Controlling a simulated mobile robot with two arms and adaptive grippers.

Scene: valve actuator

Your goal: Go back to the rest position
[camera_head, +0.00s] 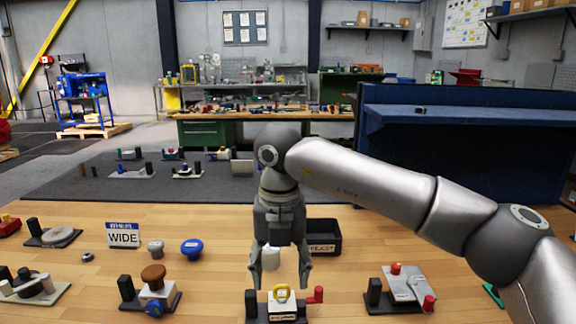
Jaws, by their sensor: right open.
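My right gripper (280,283) hangs pointing down at the front middle of the wooden table, its arm coming in from the right. Its two fingers are spread apart. Just below and between the fingertips is a valve unit (284,305) with a white block, a yellow ring-shaped top, a black post and a red knob. I cannot tell whether the fingers touch it. A small white piece (270,258) shows between the fingers; I cannot tell whether it stands on the table behind. My left gripper is not in view.
A valve unit with a brown knob (153,275) stands left, one with red parts (400,288) right. A "WHEELS WIDE" sign (123,235), a grey knob (155,248) and a blue knob (192,249) stand left. A black reject bin (323,236) is behind the gripper.

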